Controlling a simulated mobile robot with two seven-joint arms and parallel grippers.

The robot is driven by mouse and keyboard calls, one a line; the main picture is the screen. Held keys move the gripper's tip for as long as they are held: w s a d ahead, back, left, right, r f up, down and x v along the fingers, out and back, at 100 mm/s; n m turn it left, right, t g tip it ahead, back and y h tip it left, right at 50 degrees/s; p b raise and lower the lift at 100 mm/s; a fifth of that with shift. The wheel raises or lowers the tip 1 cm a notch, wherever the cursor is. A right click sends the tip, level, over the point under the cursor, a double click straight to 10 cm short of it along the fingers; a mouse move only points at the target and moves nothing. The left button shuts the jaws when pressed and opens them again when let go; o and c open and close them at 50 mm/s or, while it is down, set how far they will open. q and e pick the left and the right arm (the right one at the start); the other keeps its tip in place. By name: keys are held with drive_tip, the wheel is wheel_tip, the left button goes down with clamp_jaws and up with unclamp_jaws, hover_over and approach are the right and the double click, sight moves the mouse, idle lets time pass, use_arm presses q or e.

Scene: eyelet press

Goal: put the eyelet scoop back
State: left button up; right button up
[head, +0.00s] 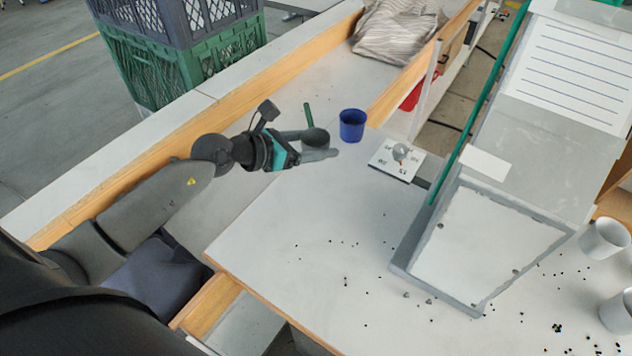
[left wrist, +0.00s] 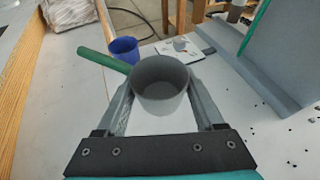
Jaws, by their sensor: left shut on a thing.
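The eyelet scoop is a dark grey cup with a green handle; it shows in the head view (head: 315,137) and in the left wrist view (left wrist: 160,84). My left gripper (head: 326,147) is shut on the cup of the scoop, one finger on each side, and holds it over the table. The cup's mouth faces up and looks empty in the left wrist view. The green handle points away to the upper left there. A blue cup (head: 352,127) stands on the table just beyond the scoop, apart from it; it also shows in the left wrist view (left wrist: 124,50). My right gripper is not in view.
A white plate with printed numbers and a grey knob (head: 397,160) lies right of the blue cup. A large grey sloped panel (head: 490,245) stands at the right. Small dark eyelets are scattered over the table (head: 300,290). White cups (head: 605,239) stand far right. Crates (head: 190,62) are at the upper left.

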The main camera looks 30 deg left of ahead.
use_arm(q)
drive_tip(key=b, duration=0.2)
hover_over(316, 186)
wheel_tip(316, 186, down, 6)
drive_tip(key=shift+w+f, duration=0.1)
wheel_tip(316, 186, down, 4)
drive_tip(key=shift+r+b, duration=0.1)
drive_tip(key=shift+b, duration=1)
drive_tip(key=shift+f, duration=0.2)
drive_tip(key=shift+f, duration=0.2)
drive_tip(key=o, duration=1.4)
drive_tip(key=shift+o, duration=0.2)
